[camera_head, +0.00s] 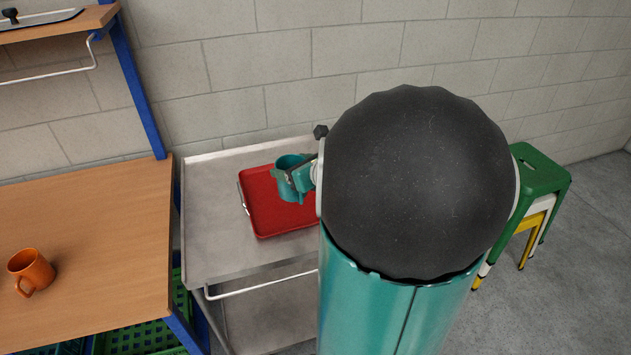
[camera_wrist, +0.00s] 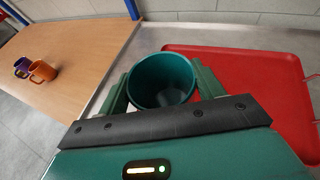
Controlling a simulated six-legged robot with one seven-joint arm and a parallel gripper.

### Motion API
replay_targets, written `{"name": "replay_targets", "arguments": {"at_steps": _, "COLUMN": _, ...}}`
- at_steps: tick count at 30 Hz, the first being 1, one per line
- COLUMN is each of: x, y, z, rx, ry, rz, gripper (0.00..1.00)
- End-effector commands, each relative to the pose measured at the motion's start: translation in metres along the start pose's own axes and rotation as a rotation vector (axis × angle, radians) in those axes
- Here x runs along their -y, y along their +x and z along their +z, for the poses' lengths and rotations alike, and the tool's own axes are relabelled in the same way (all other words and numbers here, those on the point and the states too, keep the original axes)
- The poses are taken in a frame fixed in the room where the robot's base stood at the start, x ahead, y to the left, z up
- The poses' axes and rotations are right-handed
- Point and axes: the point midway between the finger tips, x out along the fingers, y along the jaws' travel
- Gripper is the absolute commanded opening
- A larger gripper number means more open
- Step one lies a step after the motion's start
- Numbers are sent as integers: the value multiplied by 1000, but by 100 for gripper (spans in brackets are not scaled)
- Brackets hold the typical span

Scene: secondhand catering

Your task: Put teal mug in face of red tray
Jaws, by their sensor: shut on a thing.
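My gripper (camera_head: 296,179) is shut on the teal mug (camera_head: 289,163), which is upright. In the wrist view the mug (camera_wrist: 162,82) sits between my two green fingers (camera_wrist: 163,92), its open top facing the camera and its inside empty. The red tray (camera_head: 263,219) lies on the metal cart. In the head view the mug overlaps the tray; in the wrist view the tray (camera_wrist: 240,66) is to the right of the mug. I cannot tell how far the mug's base is above the surface. My arm hides the tray's right part in the head view.
The grey cart top (camera_head: 208,230) is bare left of the tray. A wooden table (camera_head: 90,225) stands to the left with an orange mug (camera_head: 31,272); a purple mug (camera_wrist: 22,65) also shows in the wrist view. A block wall is behind.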

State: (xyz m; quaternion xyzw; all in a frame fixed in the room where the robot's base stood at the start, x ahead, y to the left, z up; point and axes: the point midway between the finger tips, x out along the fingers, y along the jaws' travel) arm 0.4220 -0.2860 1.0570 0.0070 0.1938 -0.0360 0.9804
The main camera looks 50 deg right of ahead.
Motion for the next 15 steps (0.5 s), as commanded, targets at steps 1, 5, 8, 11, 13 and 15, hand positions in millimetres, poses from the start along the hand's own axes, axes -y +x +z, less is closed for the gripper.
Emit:
{"name": "replay_targets", "arguments": {"at_steps": 1, "x": 12, "y": 4, "z": -5, "rx": -1, "ry": 5, "rz": -1, "gripper": 20}}
{"name": "replay_targets", "arguments": {"at_steps": 5, "x": 37, "y": 13, "z": -14, "rx": -1, "ry": 3, "rz": 0, "gripper": 20}}
{"name": "replay_targets", "arguments": {"at_steps": 8, "x": 57, "y": 20, "z": -21, "rx": 0, "ry": 4, "rz": 1, "gripper": 20}}
{"name": "replay_targets", "arguments": {"at_steps": 11, "x": 72, "y": 29, "z": -33, "rx": -2, "ry": 6, "rz": 2, "gripper": 20}}
{"name": "replay_targets", "arguments": {"at_steps": 13, "x": 82, "y": 35, "z": -43, "rx": -1, "ry": 5, "rz": 1, "gripper": 20}}
{"name": "replay_targets", "arguments": {"at_steps": 15, "x": 90, "y": 42, "z": -52, "rx": -1, "ry": 4, "rz": 2, "gripper": 20}}
